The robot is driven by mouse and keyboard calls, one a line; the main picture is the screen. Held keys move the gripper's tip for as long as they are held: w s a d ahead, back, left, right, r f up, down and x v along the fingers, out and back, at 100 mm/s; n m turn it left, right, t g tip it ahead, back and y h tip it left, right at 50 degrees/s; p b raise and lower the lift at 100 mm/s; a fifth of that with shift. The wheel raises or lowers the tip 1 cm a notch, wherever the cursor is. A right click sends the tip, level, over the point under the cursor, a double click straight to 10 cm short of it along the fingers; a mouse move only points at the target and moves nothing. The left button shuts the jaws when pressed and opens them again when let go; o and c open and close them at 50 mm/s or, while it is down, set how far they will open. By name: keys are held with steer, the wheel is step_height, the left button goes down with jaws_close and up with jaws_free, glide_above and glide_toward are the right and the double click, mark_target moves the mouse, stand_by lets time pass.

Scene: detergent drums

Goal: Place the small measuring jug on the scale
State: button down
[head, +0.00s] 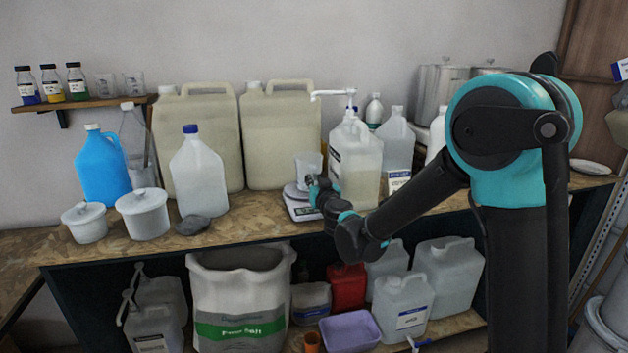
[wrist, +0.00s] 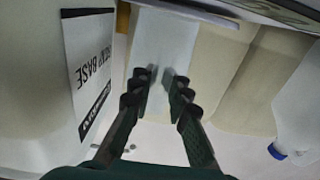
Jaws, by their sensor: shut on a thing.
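The small measuring jug (head: 308,164) is a clear, whitish vessel, seen in the head view directly over the scale. The scale (head: 303,213) is a low, pale unit with a round pan, on the wooden worktop between the big jugs. My gripper (head: 317,186) is shut on the jug from the front right. In the wrist view the fingertips (wrist: 161,75) press against the pale, translucent jug (wrist: 165,40). The jug looks upright, its base at or just above the pan; I cannot tell whether they touch. My gripper hides part of the jug and scale.
A pump-top jug (head: 356,160) stands close on the right of the scale. Large beige canisters (head: 280,130) stand behind. A blue-capped jug (head: 200,175), a dark stone-like lump (head: 191,225) and white tubs (head: 144,215) stand left. Worktop in front of the lump is clear.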

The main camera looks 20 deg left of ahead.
steer(key=shift+f, duration=0.15)
steer(key=c, duration=1.4)
jaws_free()
steer(key=shift+c, duration=0.2)
